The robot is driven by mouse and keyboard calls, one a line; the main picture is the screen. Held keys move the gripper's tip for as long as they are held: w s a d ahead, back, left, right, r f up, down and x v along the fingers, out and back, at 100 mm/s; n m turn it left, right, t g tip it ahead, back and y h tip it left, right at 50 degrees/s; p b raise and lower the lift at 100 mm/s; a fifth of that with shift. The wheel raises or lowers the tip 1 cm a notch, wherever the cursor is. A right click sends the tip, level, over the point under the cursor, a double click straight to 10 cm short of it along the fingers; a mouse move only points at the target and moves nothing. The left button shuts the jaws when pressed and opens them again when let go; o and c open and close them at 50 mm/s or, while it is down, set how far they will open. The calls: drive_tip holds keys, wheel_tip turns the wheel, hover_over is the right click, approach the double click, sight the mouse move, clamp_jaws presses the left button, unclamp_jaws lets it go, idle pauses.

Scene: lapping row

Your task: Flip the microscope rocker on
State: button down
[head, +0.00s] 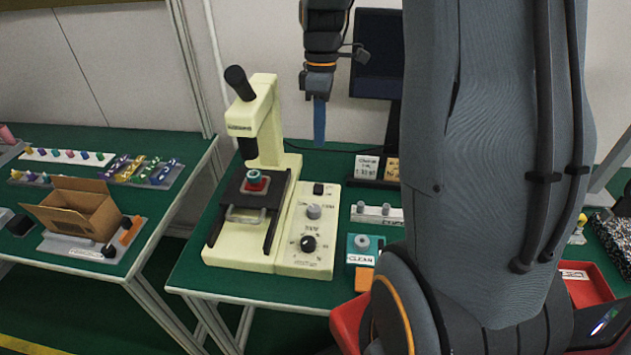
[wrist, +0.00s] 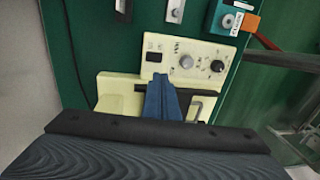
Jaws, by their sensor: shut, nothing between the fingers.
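The cream microscope (head: 258,125) stands on the green bench in the head view, its base panel (head: 308,228) to the right of the stage. A black rocker switch (head: 319,188) sits at the panel's far end, with two knobs nearer the front. In the wrist view the rocker (wrist: 154,57) is on the cream panel beside the grey knob; which way it is tipped is too small to tell. My gripper (head: 319,140) points down with blue fingers shut and empty, above the bench behind the panel. In the wrist view my gripper's fingertips (wrist: 162,80) appear just below the rocker, apart from it as far as I can tell.
A dark monitor (head: 378,60) stands at the back. A teal block marked CLEAN (head: 362,258) and a small rack (head: 377,214) stand right of the panel. A cardboard box (head: 80,210) is on the left bench. My arm hides much of the right side.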

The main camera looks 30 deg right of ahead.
sight(318, 188)
drive_tip(key=f+p, duration=0.1)
drive_tip(key=f, duration=0.3)
drive_tip(key=s+f+p, duration=0.1)
drive_tip(key=f, duration=0.4)
drive_tip(key=a+f+p, duration=0.1)
drive_tip(key=f, duration=0.4)
drive_tip(key=shift+s, duration=0.15)
drive_tip(key=shift+s+f, duration=0.15)
drive_tip(key=shift+f, duration=0.05)
drive_tip(key=shift+w+d+r, duration=0.2)
drive_tip(key=shift+w+d, duration=0.25)
drive_tip(key=shift+w, duration=0.3)
